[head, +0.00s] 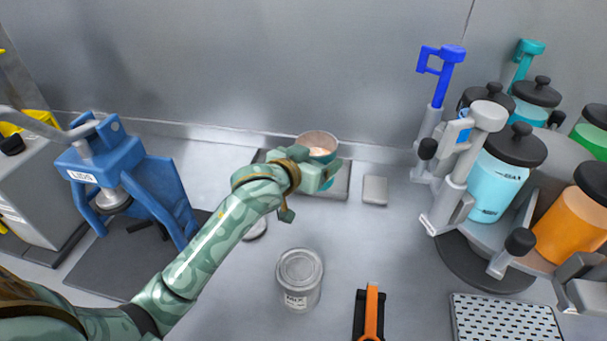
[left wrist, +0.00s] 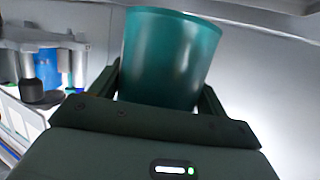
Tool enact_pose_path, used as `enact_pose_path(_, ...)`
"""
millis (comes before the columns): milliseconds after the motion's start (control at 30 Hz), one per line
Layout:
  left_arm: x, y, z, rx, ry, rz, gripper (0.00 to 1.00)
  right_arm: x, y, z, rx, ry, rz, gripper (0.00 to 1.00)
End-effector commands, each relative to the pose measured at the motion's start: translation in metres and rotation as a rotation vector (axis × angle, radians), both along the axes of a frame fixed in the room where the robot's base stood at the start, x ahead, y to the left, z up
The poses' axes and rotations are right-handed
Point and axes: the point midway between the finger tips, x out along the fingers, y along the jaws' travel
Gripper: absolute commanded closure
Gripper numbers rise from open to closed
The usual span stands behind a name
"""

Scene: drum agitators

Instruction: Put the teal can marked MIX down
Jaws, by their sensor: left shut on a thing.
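The teal can (head: 322,153) is open at the top and is above or on a dark square plate (head: 338,190) near the back wall. Whether it touches the plate is hard to tell. My left gripper (head: 322,172) is shut on the can from the left front, and the fingers hide part of its side. In the left wrist view the teal can (left wrist: 168,58) stands between the two fingers of my left gripper (left wrist: 160,95). My right gripper is not in view.
A grey can (head: 299,278) with a label stands in front. A small grey block (head: 375,190) lies right of the plate. A blue press (head: 125,175) is at left. A dispenser with colored jars (head: 500,180) fills the right. An orange-handled tool (head: 371,312) and perforated tray (head: 505,318) are at front.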

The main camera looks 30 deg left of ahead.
Motion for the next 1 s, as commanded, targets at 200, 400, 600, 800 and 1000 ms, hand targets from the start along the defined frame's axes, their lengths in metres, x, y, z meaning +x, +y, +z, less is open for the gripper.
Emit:
enact_pose_path(200, 0.038, 0.013, -0.019, -0.001, 0.000, 0.000, 0.63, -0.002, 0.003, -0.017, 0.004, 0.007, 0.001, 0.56)
enact_pose_path(400, 0.087, 0.029, -0.044, -0.001, 0.001, 0.002, 0.63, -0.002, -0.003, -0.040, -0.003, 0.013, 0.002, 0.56)
enact_pose_path(600, 0.118, 0.038, -0.081, -0.002, 0.002, 0.000, 0.63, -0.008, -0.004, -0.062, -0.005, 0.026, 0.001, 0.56)
enact_pose_path(800, 0.131, 0.041, -0.094, -0.003, -0.002, -0.002, 0.63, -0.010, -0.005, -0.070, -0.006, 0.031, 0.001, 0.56)
enact_pose_path(1000, 0.136, 0.043, -0.116, -0.002, 0.001, -0.001, 0.63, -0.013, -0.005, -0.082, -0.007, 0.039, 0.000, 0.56)
